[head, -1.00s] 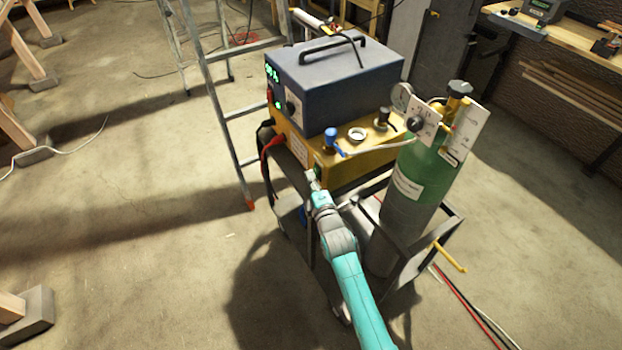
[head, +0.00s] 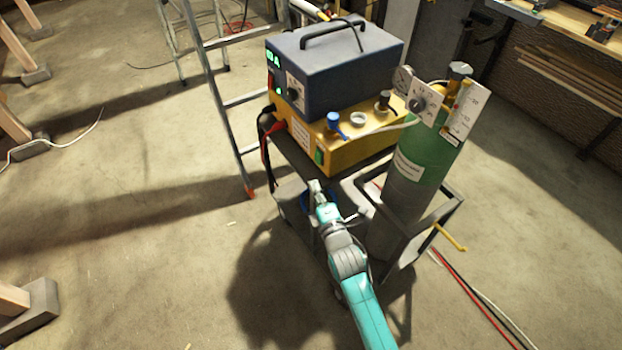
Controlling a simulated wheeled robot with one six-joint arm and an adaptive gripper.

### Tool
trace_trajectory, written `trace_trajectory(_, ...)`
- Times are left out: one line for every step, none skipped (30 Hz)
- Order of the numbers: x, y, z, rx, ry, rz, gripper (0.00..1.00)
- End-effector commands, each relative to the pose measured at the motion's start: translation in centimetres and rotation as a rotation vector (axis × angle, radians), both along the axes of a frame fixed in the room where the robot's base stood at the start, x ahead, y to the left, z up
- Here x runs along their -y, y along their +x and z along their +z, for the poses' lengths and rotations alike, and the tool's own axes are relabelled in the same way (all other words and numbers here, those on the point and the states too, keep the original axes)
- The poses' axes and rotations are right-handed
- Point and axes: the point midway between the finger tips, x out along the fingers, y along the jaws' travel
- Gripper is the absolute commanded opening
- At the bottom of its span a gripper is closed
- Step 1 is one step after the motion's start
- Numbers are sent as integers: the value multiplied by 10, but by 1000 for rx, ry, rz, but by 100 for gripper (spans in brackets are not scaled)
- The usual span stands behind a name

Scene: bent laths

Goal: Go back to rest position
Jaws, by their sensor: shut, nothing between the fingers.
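My gripper (head: 315,186) is at the end of my turquoise arm, in the middle of the head view. It is shut and empty. It shows in front of the yellow box (head: 340,152), a little below its front face and apart from it in the picture. A small green switch (head: 319,156) shows on that front face, just above my gripper. The exact gap between my gripper and the cart cannot be told.
The cart (head: 447,206) carries the yellow box, a blue-grey unit (head: 338,72) with green displays, and a green gas cylinder (head: 420,165) at right. A stepladder (head: 226,100) stands behind left. Red and white cables (head: 470,290) lie at right.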

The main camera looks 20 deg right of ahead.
Motion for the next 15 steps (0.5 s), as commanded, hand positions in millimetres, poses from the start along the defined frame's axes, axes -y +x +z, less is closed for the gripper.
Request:
trace_trajectory(0,-4,0,0,0,0,0)
trace_trajectory(0,-5,0,0,0,0,0)
trace_trajectory(0,-7,0,0,0,0,0)
trace_trajectory(0,-8,0,0,0,0,0)
trace_trajectory(0,-9,0,0,0,0,0)
trace_trajectory(0,-9,0,0,0,0,0)
trace_trajectory(0,-9,1,0,0,0,0)
trace_trajectory(0,-9,1,0,0,0,0)
trace_trajectory(0,-9,1,0,0,0,0)
trace_trajectory(0,-9,1,0,0,0,0)
trace_trajectory(0,-9,1,0,0,0,0)
trace_trajectory(0,-9,1,0,0,0,0)
trace_trajectory(0,-9,1,0,0,0,0)
trace_trajectory(0,-9,1,0,0,0,0)
trace_trajectory(0,-9,1,0,0,0,0)
